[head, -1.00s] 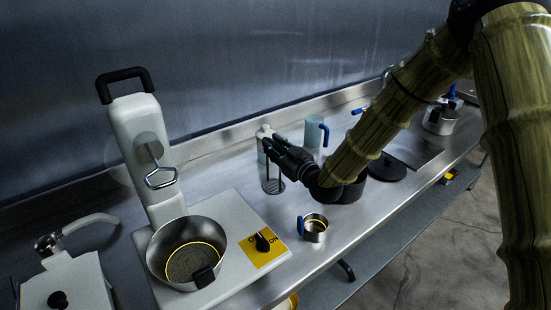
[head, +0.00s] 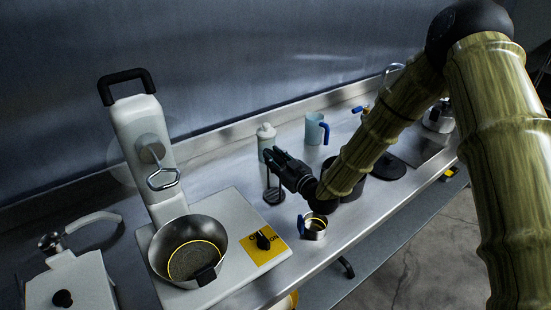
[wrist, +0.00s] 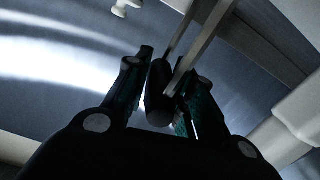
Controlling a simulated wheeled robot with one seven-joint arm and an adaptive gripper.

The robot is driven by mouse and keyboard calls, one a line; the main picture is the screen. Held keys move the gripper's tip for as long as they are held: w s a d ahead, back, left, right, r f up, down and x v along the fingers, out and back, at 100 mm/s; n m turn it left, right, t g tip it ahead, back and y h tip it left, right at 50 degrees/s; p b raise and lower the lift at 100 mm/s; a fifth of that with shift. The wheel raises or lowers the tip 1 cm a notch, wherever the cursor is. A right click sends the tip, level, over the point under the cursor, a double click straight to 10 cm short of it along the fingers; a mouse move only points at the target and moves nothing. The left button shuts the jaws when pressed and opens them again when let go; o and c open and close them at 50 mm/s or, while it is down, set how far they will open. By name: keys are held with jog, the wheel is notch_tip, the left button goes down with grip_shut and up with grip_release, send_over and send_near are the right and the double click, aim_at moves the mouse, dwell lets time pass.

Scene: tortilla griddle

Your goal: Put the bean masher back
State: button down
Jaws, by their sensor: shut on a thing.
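My gripper (head: 270,155) is at the middle of the steel counter, its fingers pointing left. It is shut on the bean masher (head: 274,196), whose thin rods hang down to a dark flat disc at or just above the counter; I cannot tell whether they touch. In the wrist view my gripper (wrist: 163,82) has the masher's dark handle (wrist: 158,100) between its fingers, with two pale metal rods running up from it. The masher's top is hidden by the fingers in the head view.
A white bottle (head: 265,132) stands behind my gripper, with a pale blue-handled mug (head: 314,129) to its right. A small steel cup (head: 315,231) is in front. A white machine with a steel bowl (head: 218,237) is at left. A black disc (head: 389,168) lies behind my arm.

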jog(key=c, duration=1.2)
grip_release()
jog(key=shift+d, duration=0.1)
jog(key=b+v, duration=0.4)
jog(key=v, duration=0.8)
jog(key=shift+b, duration=0.3)
jog(key=shift+r, duration=0.1)
